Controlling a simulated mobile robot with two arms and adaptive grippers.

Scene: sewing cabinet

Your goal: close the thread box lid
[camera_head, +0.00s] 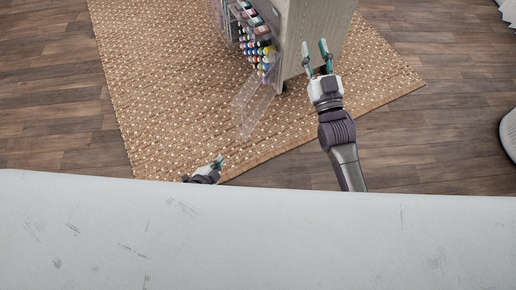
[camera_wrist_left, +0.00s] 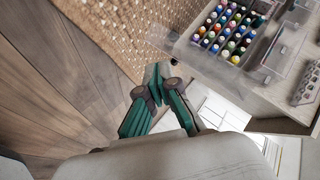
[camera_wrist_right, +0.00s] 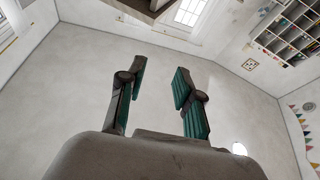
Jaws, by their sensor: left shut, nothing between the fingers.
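The spools also show from above in the left wrist view (camera_wrist_left: 228,32), uncovered. My left gripper (camera_head: 219,161) is low, in front of the lid and apart from it, with its fingertips together and empty. Most of its arm is hidden behind a white surface.
A rounded pale object (camera_head: 509,135) is at the far right. The rug left of the box is clear.

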